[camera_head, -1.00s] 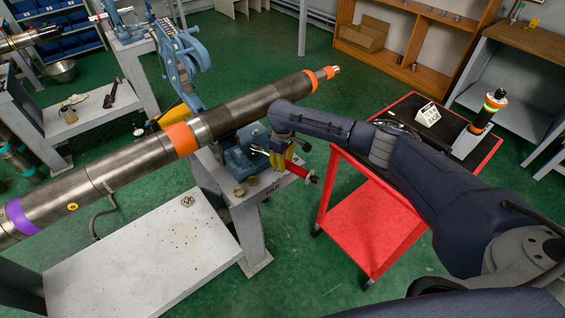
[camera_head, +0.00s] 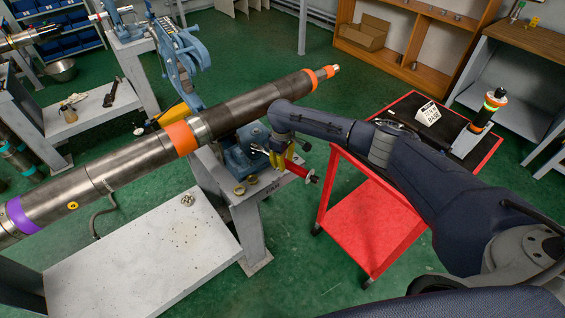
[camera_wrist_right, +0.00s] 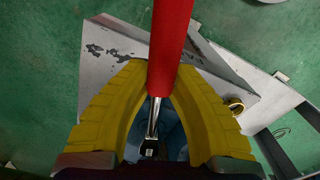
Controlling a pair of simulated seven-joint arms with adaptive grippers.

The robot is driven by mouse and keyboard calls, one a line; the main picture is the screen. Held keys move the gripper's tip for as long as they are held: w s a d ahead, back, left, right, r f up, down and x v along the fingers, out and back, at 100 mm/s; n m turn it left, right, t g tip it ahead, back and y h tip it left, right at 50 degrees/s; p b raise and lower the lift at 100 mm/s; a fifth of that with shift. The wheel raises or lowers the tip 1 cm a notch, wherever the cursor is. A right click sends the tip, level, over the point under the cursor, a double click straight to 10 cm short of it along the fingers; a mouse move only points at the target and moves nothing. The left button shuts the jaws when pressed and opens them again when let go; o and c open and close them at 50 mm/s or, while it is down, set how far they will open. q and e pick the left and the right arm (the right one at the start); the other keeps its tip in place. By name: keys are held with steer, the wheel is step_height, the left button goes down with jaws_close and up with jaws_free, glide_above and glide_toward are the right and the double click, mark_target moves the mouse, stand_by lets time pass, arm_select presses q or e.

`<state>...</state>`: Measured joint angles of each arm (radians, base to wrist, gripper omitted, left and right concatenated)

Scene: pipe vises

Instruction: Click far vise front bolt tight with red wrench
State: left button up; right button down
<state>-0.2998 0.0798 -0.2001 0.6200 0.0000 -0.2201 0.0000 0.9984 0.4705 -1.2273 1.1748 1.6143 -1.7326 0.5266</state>
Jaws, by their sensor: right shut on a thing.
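The blue vise (camera_head: 238,158) is on a grey stand under the far part of the long pipe (camera_head: 150,154), with its tall blue part rising behind the pipe. My right gripper (camera_head: 278,160) is at the front of this vise. Its yellow fingers are shut on the red wrench (camera_head: 297,169), whose red handle sticks out to the right. In the right wrist view the red handle (camera_wrist_right: 170,45) runs between the yellow fingers (camera_wrist_right: 162,72), and a shiny metal shaft leads down toward blue metal. The front bolt and the wrench's fit on it are hidden. My left gripper is not in view.
A red cart (camera_head: 372,222) with a black top stands right of the vise, under my right arm. Brass-coloured rings (camera_head: 240,190) lie on the stand. A white table (camera_head: 145,250) is in front of the pipe. Green floor is open between stand and cart.

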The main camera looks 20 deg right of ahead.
steer(key=shift+s+a+m, duration=0.4)
steer(key=shift+a+m, duration=0.3)
stand_by(0.8)
steer(key=shift+w+d+n, duration=0.65)
steer(key=shift+d+n, duration=0.2)
steer(key=shift+n, duration=0.05)
steer(key=shift+r, duration=0.15)
steer(key=shift+r, duration=2.15)
steer(key=shift+d, duration=0.1)
